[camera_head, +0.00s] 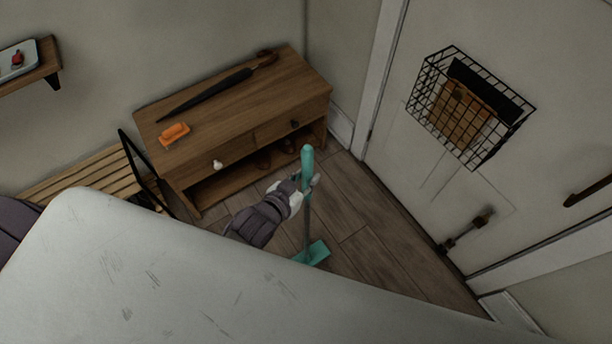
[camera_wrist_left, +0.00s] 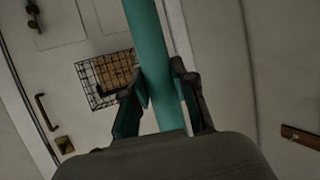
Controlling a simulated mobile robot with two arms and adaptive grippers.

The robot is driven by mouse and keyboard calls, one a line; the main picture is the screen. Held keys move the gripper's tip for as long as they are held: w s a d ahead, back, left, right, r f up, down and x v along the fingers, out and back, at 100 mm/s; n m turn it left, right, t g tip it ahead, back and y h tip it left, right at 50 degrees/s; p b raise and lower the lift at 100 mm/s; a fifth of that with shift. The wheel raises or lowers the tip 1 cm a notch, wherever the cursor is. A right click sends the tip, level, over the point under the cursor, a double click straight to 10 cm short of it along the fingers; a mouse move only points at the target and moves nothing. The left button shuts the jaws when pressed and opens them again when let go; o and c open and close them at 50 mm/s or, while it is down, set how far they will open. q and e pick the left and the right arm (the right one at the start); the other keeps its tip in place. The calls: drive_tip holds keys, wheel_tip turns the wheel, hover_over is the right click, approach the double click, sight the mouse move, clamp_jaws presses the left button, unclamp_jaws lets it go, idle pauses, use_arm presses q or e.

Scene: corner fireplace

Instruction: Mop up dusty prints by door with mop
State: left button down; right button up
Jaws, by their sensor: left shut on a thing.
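A teal mop (camera_head: 307,160) stands nearly upright in the head view, with its teal head (camera_head: 313,253) low near the wooden floor. My left gripper (camera_head: 306,186) is shut on the upper part of its handle. In the left wrist view the teal handle (camera_wrist_left: 152,60) runs between the two fingers of the left gripper (camera_wrist_left: 160,95). The white door (camera_head: 410,190) is to the right of the mop. I cannot make out dusty prints on the visible floor (camera_head: 375,240). My right gripper is not in view.
A wooden cabinet (camera_head: 230,150) stands behind the mop, with an umbrella (camera_head: 215,93) and an orange brush-like item (camera_head: 174,133) on top. A wire basket (camera_head: 470,105) hangs on the door. A slatted bench (camera_head: 85,175) is at left. A pale scratched surface (camera_head: 170,280) fills the foreground and hides floor.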

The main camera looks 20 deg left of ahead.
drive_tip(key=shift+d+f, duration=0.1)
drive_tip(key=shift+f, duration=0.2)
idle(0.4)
